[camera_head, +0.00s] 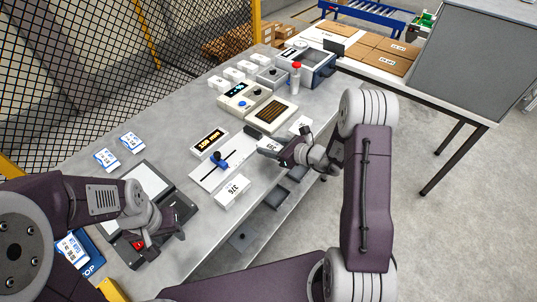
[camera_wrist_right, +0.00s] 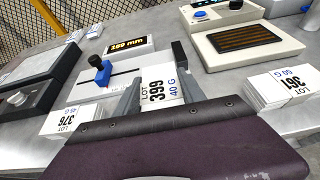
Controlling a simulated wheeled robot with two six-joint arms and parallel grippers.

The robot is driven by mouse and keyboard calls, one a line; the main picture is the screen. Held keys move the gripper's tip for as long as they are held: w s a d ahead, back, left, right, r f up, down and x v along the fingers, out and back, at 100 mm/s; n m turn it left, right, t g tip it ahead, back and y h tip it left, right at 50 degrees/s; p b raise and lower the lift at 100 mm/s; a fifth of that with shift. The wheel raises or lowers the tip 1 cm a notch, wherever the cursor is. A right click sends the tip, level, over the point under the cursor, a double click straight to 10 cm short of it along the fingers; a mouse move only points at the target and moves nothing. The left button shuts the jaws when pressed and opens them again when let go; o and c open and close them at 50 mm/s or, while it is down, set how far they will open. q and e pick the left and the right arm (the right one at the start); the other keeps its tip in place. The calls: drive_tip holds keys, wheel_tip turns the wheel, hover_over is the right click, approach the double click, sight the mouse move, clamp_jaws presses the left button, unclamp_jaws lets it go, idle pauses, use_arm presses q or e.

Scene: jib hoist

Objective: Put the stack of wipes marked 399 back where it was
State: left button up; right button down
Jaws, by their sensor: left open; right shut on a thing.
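The stack of wipes marked 399 (camera_wrist_right: 160,88) is white with black print, "LOT 399 40 G". My right gripper (camera_wrist_right: 158,95) is shut on it, one finger on each side. In the head view this gripper (camera_head: 283,152) is over the front edge of the bench, beside the slide gauge. I cannot tell how high the stack is above the bench. A stack marked 376 (camera_head: 235,190) stands left of it, and one marked 361 (camera_wrist_right: 275,88) stands to the right in the wrist view. My left gripper (camera_head: 160,240) is open and empty by the dark scale.
The slide gauge (camera_head: 205,175) with a blue knob and its lit display (camera_wrist_right: 130,48) stand behind the 376 stack. A beige device (camera_head: 270,115) with an orange-lined panel is further back. Blue-and-white packs (camera_head: 107,158) lie at left. Open drawers (camera_head: 277,197) are below the front edge.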

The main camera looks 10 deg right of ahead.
sight(268, 160)
drive_tip(key=shift+s+a+f, duration=0.1)
drive_tip(key=shift+a+f, duration=0.1)
drive_tip(key=shift+a, duration=0.05)
wheel_tip(268, 160, down, 4)
drive_tip(key=shift+r, duration=0.15)
drive_tip(key=shift+f, duration=0.25)
drive_tip(key=c, duration=0.7)
unclamp_jaws()
